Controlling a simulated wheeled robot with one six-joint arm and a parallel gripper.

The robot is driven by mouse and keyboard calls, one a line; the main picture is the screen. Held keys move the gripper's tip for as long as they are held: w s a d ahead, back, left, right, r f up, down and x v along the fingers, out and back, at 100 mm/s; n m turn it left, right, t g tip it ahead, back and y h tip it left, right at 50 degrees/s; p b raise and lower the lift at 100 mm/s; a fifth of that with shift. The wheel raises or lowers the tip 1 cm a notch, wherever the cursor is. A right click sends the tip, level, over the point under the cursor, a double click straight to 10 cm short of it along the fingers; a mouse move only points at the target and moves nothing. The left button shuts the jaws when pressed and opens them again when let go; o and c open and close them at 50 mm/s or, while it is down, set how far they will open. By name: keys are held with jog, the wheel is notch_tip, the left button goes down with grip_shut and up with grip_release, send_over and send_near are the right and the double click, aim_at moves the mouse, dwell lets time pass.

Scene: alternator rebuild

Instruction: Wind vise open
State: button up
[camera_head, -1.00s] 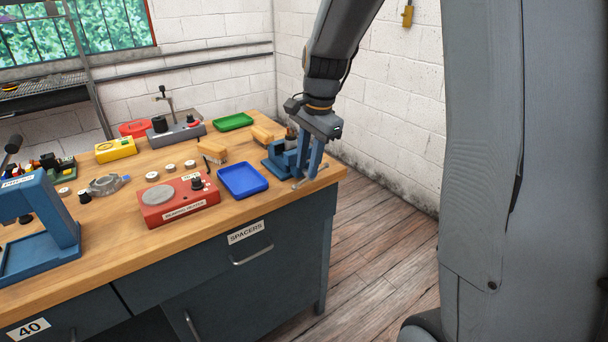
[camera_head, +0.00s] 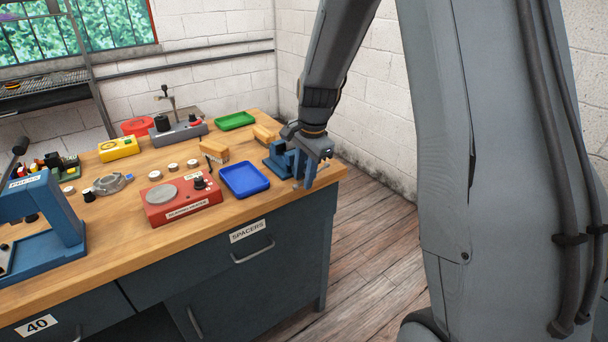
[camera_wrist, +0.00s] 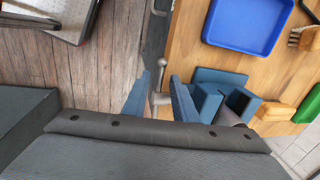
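The blue vise (camera_head: 277,158) stands at the right front corner of the wooden bench, and it also shows in the wrist view (camera_wrist: 207,100). Its grey screw and handle bar (camera_wrist: 161,72) stick out toward the bench's edge. My gripper (camera_head: 307,183) is down at the handle side of the vise. In the wrist view my gripper (camera_wrist: 160,76) has its two blue fingers apart, one on each side of the handle bar. Small gaps show between the bar and the fingertips. The vise jaws are partly hidden, so their opening is hard to judge.
A blue tray (camera_head: 244,178) and a red block with a dial (camera_head: 181,198) lie left of the vise. A wooden brush (camera_head: 214,150) and a green tray (camera_head: 234,121) are farther back. A white wall (camera_head: 375,100) stands to the right beyond open floor.

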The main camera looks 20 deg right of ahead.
grip_shut()
jog(key=shift+a+f+h, duration=0.1)
jog(key=shift+h, duration=0.3)
jog(key=shift+f, duration=0.1)
jog(key=shift+a+f+t+h+b, duration=0.1)
jog(key=shift+f+t+h+b, duration=0.15)
jog(key=shift+h+b, duration=0.25)
jog(key=h+b, duration=0.1)
jog(key=b, duration=0.2)
jog(key=shift+f+t, duration=0.2)
jog(key=shift+t, duration=0.15)
jog(key=h+b, duration=0.1)
jog(key=b, duration=0.6)
jog(key=shift+a+f+n+t+h, duration=0.1)
jog(key=shift+f+n+t+h, duration=0.2)
jog(key=shift+f+h, duration=0.1)
jog(key=h+b, duration=0.1)
jog(key=b, duration=0.2)
jog(key=shift+b, duration=0.4)
jog(key=h+b, duration=0.1)
jog(key=b, duration=0.2)
jog(key=shift+t, duration=0.3)
